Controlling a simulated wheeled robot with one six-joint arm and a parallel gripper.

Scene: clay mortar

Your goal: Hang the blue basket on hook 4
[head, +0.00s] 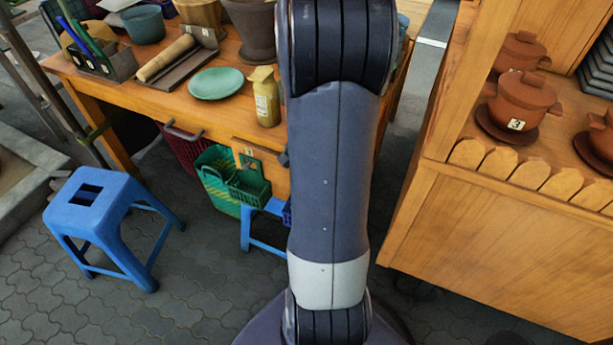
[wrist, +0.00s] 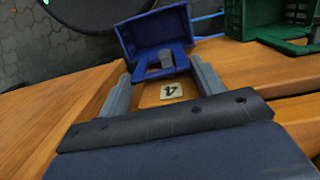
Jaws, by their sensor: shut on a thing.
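The blue basket (wrist: 158,27) is at the top middle of the wrist view. My gripper (wrist: 161,67) is shut on it, with one grey finger at each side of the basket's near end. A number 4 label (wrist: 171,91) shows upside down on the wood between the fingers. A small grey piece, perhaps hook 4 (wrist: 166,61), shows at the basket's near end; I cannot tell whether the basket hangs on it.
Green baskets (head: 249,186) hang at the wooden table's (head: 215,112) front, near the blue one; one also shows in the wrist view (wrist: 268,18). A blue stool (head: 97,213) stands left. A wooden stall (head: 500,240) with clay pots stands right. A bottle (head: 265,98) stands near the table edge.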

